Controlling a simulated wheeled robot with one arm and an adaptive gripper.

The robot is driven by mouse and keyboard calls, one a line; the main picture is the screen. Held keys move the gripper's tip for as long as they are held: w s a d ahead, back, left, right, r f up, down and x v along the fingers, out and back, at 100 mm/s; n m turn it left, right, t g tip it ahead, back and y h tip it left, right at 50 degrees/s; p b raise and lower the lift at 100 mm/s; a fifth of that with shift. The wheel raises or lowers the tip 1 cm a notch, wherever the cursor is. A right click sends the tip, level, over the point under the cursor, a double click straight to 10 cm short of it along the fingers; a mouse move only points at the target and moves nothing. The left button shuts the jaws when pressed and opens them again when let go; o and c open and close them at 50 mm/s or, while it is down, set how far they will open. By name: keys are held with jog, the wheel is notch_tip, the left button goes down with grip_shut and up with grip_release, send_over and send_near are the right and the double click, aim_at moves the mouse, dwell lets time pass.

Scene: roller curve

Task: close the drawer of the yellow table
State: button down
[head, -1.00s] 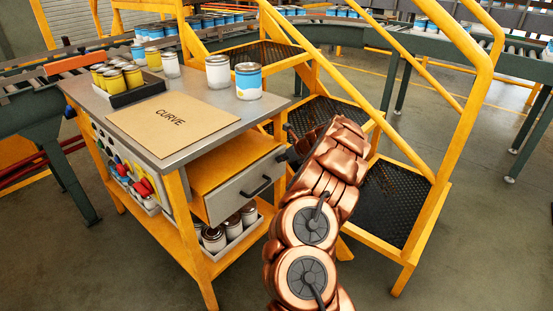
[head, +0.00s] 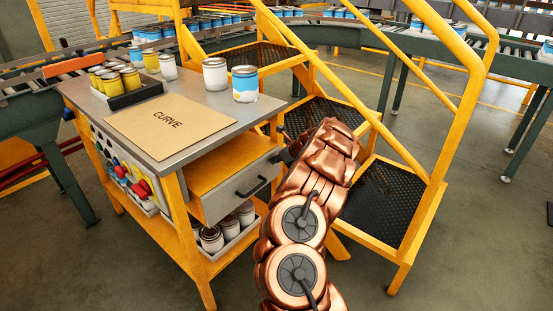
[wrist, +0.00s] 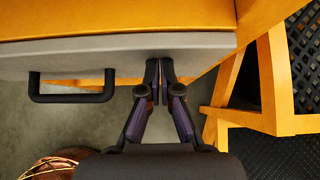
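The yellow table (head: 171,180) has a grey top and stands at the left of the head view. Its drawer (head: 240,190) is pulled partly out, with a grey front and a black bar handle (head: 249,188). In the wrist view the drawer front (wrist: 90,61) runs across the top, with the handle (wrist: 72,97) to the left of my gripper. My gripper (wrist: 160,68) is empty, its fingertips together at the front's right end. I cannot tell whether they touch it. In the head view my arm mostly hides the gripper.
Yellow steps (head: 428,205) with black treads stand close on the right of the table and my arm. Cans and a board (head: 165,125) lie on the tabletop. More cans (head: 212,239) stand on the lower shelf. Conveyors run behind.

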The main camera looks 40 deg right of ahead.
jog(key=s+d+f+p+v, duration=0.1)
jog(key=f+v, duration=0.1)
jog(key=v, duration=1)
jog(key=shift+s+r, duration=0.25)
jog(key=shift+s, duration=0.4)
